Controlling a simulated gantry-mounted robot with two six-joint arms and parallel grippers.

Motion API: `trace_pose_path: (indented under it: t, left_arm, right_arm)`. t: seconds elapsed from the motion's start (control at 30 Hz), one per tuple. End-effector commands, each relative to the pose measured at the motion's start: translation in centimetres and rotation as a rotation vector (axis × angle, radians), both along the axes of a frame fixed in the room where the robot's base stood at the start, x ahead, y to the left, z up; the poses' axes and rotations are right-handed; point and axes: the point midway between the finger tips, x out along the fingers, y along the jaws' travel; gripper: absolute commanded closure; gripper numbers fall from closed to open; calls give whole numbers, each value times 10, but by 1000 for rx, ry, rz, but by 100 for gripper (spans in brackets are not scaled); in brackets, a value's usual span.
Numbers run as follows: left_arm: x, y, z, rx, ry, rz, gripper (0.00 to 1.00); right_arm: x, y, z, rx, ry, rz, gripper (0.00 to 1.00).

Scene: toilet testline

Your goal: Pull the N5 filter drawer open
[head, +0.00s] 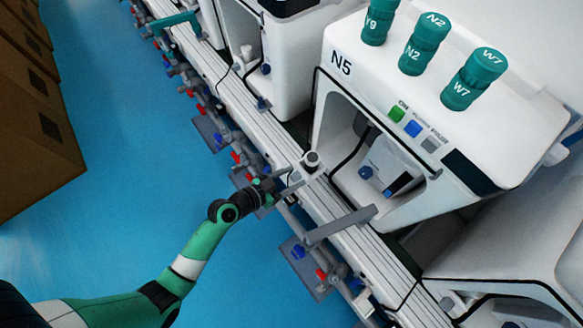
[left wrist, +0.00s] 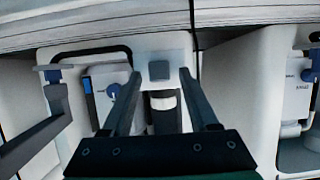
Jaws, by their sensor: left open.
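The white N5 unit (head: 345,100) stands at the right in the head view, with an open front bay. A small white cylinder with a dark top (head: 311,161) is at the bay's lower left front corner. A grey bar (head: 340,226) sticks out below the bay; a dark bar also shows at left in the left wrist view (left wrist: 36,140). No part is clearly marked as the filter drawer. My left gripper (head: 292,182) is open just in front of the cylinder. In the left wrist view its fingers (left wrist: 160,90) appear either side of a grey square block (left wrist: 159,70); contact is unclear.
Pipes with red and blue valves (head: 238,158) run along the line below the white rail (head: 355,240). Green bottles (head: 425,48) stand on N5. Another white unit (head: 530,230) is at lower right. Brown boxes (head: 35,120) are at left, with clear blue floor (head: 130,130) between.

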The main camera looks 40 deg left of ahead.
Motion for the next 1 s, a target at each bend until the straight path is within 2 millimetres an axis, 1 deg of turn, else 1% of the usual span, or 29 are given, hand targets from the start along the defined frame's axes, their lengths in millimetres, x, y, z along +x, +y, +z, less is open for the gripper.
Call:
trace_pose_path:
  t: [0.17, 0.27, 0.37, 0.5, 0.6, 0.7, 0.8, 1.0]
  left_arm:
    - [-4, 1, 2, -1, 0, 1, 40]
    - [-16, 4, 8, 0, 2, 4, 40]
    - [-36, 9, 17, -1, 2, 5, 40]
    - [-67, 16, 30, -2, 2, 7, 40]
    - [-86, 20, 38, -1, 1, 7, 40]
    - [-98, 22, 42, -1, 1, 5, 40]
    - [-105, 23, 44, -1, 1, 2, 40]
    - [-105, 23, 45, 0, -1, 0, 40]
  right_arm:
    - [0, 0, 2, 0, 0, 0, 50]
    - [0, 0, 7, 0, 0, 0, 50]
    - [0, 0, 14, 0, 0, 0, 50]
    - [0, 0, 22, 0, 0, 0, 50]
    - [0, 0, 25, 0, 0, 0, 50]
    - [0, 0, 27, 0, 0, 0, 50]
    - [0, 0, 27, 0, 0, 0, 50]
    - [0, 0, 27, 0, 0, 0, 50]
